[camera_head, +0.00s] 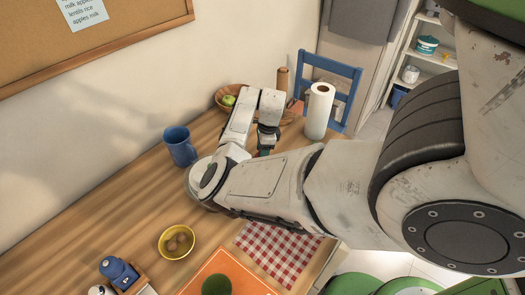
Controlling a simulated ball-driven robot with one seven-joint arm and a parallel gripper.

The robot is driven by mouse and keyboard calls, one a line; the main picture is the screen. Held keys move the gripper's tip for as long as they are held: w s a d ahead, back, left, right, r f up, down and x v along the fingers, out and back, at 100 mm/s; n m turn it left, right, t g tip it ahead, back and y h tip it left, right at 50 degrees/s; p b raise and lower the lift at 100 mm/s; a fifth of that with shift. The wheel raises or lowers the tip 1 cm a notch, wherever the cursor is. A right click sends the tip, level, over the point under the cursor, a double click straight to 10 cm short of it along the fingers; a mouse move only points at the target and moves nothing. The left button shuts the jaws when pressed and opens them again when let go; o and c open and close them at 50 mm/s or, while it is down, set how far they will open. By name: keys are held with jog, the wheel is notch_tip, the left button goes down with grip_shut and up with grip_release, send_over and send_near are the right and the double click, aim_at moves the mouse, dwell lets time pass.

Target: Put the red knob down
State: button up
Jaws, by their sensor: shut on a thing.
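My gripper (266,136) is over the wooden table (95,226), near the blue mug and the fruit bowl. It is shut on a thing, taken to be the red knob. I cannot make out the red knob in this view; my gripper and arm hide what is between the fingers. I cannot tell how high the fingertips are above the table.
A blue mug (180,147) stands left of my gripper, a fruit bowl (222,94) behind it, and a paper towel roll (318,110) to the right. A yellow bowl (177,242), checked cloth (279,251) and orange board (197,283) lie nearer.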

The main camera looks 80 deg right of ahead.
jog(key=shift+f, duration=0.2)
jog(key=o, duration=1)
jog(key=shift+f, duration=0.1)
jog(key=shift+o, duration=0.2)
notch_tip(320, 180, up, 12)
jog(key=s, duration=0.1)
jog(key=shift+s+d+b, duration=0.2)
jog(key=shift+s+b, duration=0.1)
jog(key=shift+s, duration=0.1)
